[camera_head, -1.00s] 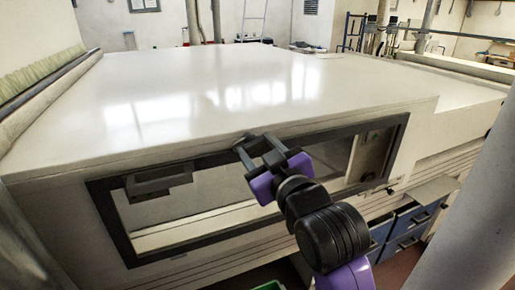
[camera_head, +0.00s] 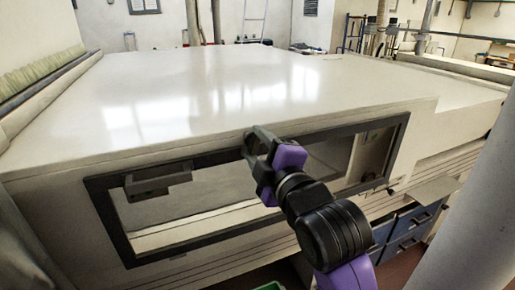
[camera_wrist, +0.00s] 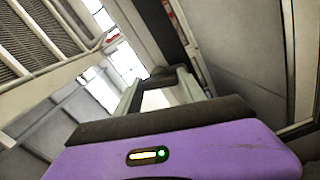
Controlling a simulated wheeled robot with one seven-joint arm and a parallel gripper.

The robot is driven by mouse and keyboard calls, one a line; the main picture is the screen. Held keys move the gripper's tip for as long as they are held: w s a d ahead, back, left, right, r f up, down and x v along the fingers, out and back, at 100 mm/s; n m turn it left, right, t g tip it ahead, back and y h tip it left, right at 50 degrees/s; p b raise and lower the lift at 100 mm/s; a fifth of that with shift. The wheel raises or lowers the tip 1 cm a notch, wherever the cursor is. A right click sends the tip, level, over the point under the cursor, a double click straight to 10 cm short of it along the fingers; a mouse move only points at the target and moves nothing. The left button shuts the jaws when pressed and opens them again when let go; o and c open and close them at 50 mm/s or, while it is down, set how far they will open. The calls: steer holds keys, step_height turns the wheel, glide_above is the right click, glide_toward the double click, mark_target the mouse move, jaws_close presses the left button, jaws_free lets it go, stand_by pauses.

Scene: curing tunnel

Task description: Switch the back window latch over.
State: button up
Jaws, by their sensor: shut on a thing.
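A long window (camera_head: 222,189) in a dark frame sits in the front wall of the big white housing. My gripper (camera_head: 254,142) is at the top bar of this frame, near its middle. In the wrist view, my gripper (camera_wrist: 160,80) has its two fingers around a small dark piece, the window latch (camera_wrist: 160,72), at their tips. Most of the latch is hidden by the fingers, and in the head view it is covered by my gripper. I cannot tell which way the latch is turned.
A grey pillar (camera_head: 470,200) stands close at the right. Blue drawers (camera_head: 410,228) and a small grey ledge (camera_head: 430,190) are at the lower right. The housing's white top (camera_head: 230,90) is clear.

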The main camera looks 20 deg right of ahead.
steer(key=shift+n, duration=1.6)
steer(key=o, duration=1.4)
steer(key=shift+c, duration=0.2)
steer(key=s, duration=0.8)
steer(key=shift+b, duration=0.45)
steer(key=shift+w, duration=0.1)
